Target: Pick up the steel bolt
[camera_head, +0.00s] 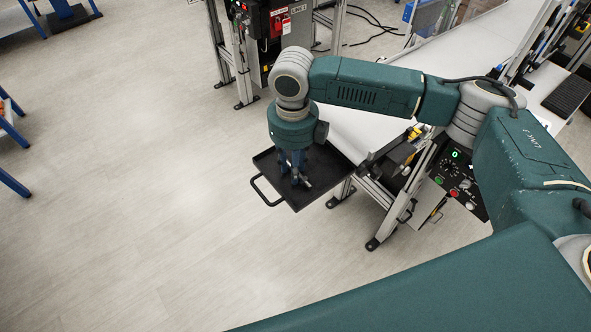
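My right gripper (298,179) points down over a black tray (268,172), with its blue-grey fingers low over the tray floor. A small light metallic bit shows by the fingertips. I cannot tell if it is the steel bolt or part of the gripper, and the bolt is not clearly seen anywhere. The fingers are too small and too hidden by the wrist to show whether they are open or shut. My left gripper is not in view.
The tray juts out from the end of a white belt conveyor (356,131). A control box (460,170) with lit buttons hangs on its side. Another metal-legged machine (236,50) stands at the back.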

